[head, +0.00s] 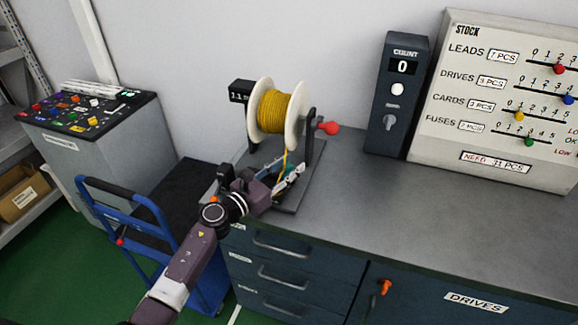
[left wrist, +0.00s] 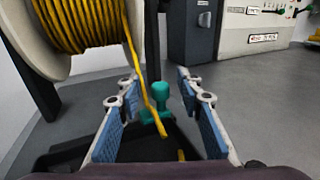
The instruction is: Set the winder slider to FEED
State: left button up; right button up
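The winder holds a white spool (head: 253,110) wound with yellow cable (head: 283,112). It stands on a dark base at the left end of the bench, with a red crank knob (head: 328,128) on its right. In the left wrist view, a teal slider knob (left wrist: 162,94) stands on the dark base, with a loose yellow cable end beside it. My left gripper (head: 284,180) is low in front of the spool. Its blue-padded fingers are apart, and the knob shows between and beyond them, not visibly touched. The FEED marking cannot be read. My right gripper is out of view.
A count box (head: 396,95) and a stock board (head: 500,105) stand at the back of the bench (head: 400,215). The bench top right of the winder is clear. A blue hand cart (head: 150,205) and a button console (head: 95,150) stand at the left.

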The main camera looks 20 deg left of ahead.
pick_arm(q)
jog(key=c, duration=0.7)
grip_shut()
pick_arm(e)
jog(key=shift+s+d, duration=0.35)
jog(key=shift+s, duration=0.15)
pick_arm(q)
jog(key=shift+a+f, duration=0.1)
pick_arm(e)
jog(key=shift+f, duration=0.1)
